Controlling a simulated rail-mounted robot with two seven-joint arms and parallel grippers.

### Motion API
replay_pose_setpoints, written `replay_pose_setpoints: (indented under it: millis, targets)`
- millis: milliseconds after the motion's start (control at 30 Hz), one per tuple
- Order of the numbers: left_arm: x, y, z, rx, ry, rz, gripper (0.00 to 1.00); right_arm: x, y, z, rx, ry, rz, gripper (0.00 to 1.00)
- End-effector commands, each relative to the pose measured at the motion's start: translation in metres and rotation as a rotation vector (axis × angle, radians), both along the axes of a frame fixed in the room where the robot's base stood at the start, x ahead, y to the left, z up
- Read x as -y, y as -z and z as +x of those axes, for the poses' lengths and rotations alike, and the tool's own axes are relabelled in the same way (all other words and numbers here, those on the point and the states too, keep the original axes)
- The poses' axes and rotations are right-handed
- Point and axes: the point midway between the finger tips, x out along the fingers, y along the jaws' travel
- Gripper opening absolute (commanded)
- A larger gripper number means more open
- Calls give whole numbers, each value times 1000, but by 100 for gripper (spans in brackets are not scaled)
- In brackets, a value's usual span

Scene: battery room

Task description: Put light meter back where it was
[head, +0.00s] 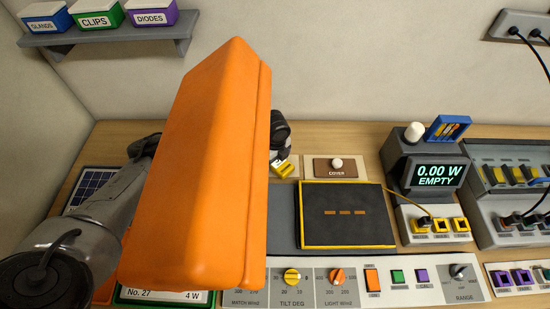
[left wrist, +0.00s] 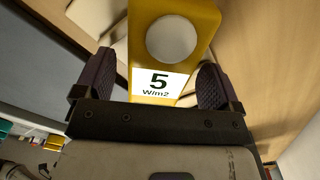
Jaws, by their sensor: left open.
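The light meter (left wrist: 185,75) is yellow with a white dome and a label reading 5 W/m2. In the left wrist view it stands between the two dark fingers of my left gripper (left wrist: 155,75). The gripper is open, with gaps visible beside the meter. In the head view part of my left gripper (head: 281,140) shows behind a large orange shape, with a small yellow part of the meter (head: 287,168) just below it. The orange shape hides most of the wrist and what lies left of the meter. My right gripper is not in view.
Right of the meter are a plate marked COVER (head: 341,169) and a dark yellow-edged panel (head: 346,230). A control strip with knobs (head: 314,285) runs along the front. A bin shelf (head: 115,38) hangs upper left.

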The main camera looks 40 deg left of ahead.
Motion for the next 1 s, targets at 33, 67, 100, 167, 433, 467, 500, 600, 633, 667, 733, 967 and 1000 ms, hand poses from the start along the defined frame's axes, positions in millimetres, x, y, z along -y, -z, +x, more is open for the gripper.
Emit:
replay_pose_setpoints:
  millis: [33, 67, 100, 167, 433, 467, 500, 600, 633, 667, 733, 967, 1000]
  targets:
    - [0, -3, 0, 1, 0, 0, 89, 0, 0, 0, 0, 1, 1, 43]
    - [0, -5, 0, 1, 0, 0, 89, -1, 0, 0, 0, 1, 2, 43]
    - [0, -10, 0, 1, 0, 0, 89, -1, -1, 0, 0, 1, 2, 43]
    - [0, -18, 1, 3, 0, -1, 89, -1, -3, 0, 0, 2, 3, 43]
    - [0, -69, 1, 4, 0, 0, 89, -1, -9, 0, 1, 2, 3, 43]
    - [0, -74, 1, 4, 0, 0, 89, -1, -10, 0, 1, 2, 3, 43]
    - [0, -81, 1, 3, 1, 0, 89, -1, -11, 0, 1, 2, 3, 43]
    - [0, -96, 1, 2, 0, 0, 89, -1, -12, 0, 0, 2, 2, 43]
    - [0, -100, 1, 2, 0, 0, 89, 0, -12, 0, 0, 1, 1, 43]
    - [0, -104, 1, 3, 1, 0, 89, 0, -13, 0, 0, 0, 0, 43]
    - [0, -111, 1, 2, 0, 0, 89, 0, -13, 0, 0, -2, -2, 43]
    - [0, -122, 0, 0, -1, -1, 89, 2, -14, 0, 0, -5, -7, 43]
    - [0, -123, 0, 0, 0, -1, 89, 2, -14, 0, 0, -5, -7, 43]
